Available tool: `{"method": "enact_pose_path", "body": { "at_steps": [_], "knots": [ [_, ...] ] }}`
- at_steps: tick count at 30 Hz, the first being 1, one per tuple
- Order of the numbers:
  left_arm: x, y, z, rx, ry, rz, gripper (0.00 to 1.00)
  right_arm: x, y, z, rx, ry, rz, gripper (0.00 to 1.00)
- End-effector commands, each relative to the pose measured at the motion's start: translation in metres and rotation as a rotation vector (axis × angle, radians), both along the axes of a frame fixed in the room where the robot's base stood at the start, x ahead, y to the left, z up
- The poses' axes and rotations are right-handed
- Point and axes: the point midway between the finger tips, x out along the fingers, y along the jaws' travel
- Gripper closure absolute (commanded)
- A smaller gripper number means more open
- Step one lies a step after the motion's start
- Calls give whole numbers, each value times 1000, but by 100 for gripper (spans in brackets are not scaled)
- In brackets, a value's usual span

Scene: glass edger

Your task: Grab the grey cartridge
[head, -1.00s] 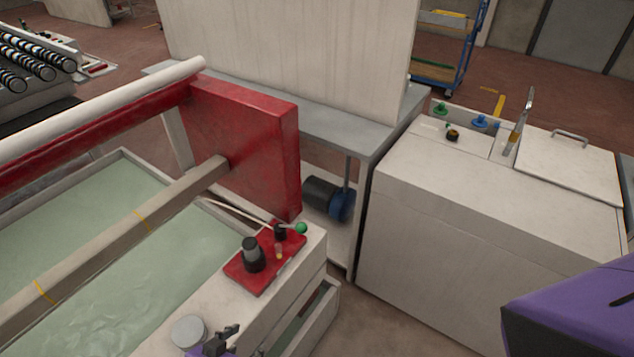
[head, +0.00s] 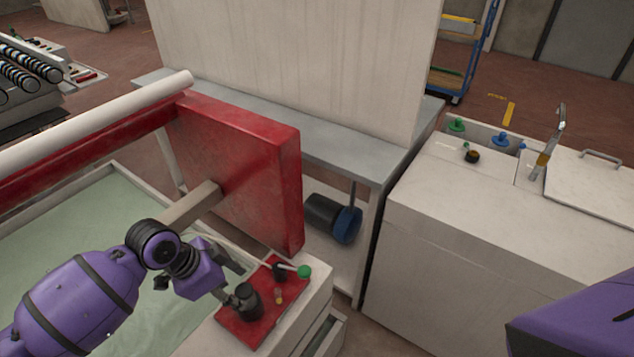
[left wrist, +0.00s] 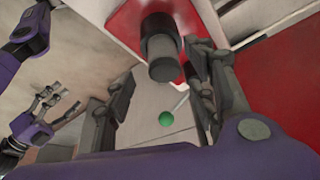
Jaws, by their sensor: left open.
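The grey cartridge (head: 247,303), a dark, upright cylinder with a greyer upper part, stands on the red plate (head: 237,335) on the pale machine's corner. In the left wrist view it (left wrist: 161,47) shows large, near and between the finger ends. My left gripper (head: 226,290) is open beside it, on its left in the head view; a finger partly overlaps it. In the left wrist view the jaws (left wrist: 160,75) are apart with nothing clamped. My right gripper (left wrist: 58,108) shows small at that view's left, its fingers apart and empty.
A green ball-ended lever (head: 304,272), a small black knob (head: 279,271) and a small yellowish piece (head: 279,297) are close to the cartridge on the plate. A red upright panel (head: 245,165) rises behind. A white cabinet (head: 440,265) stands at right.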

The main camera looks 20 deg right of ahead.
Motion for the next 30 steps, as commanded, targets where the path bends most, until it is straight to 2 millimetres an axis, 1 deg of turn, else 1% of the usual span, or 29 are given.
{"method": "enact_pose_path", "body": {
  "at_steps": [6, 9, 12, 17, 20, 27, 28, 30],
  "knots": [
    [0, -12, -30, -1, -1, 1, 49, -7, -3, -4, -4, 16, 3, 35],
    [1, -16, -40, -1, 0, 2, 49, -6, -3, -3, -4, 14, 3, 35],
    [1, -17, -43, -2, -2, 2, 49, -6, -3, -3, -4, 13, 3, 35],
    [1, -17, -43, -2, -3, 2, 49, -5, -3, -2, -5, 11, 2, 35],
    [1, -17, -43, -2, -3, 2, 59, -4, -3, -1, -5, 9, 2, 35],
    [1, -17, -43, -1, -2, 2, 91, -4, -3, -1, -5, 8, 2, 35],
    [1, -17, -43, -2, -3, 2, 94, -4, -3, -1, -5, 8, 2, 35],
    [1, -17, -43, -2, -3, 2, 94, -4, -3, -1, -5, 8, 2, 35]
  ]
}}
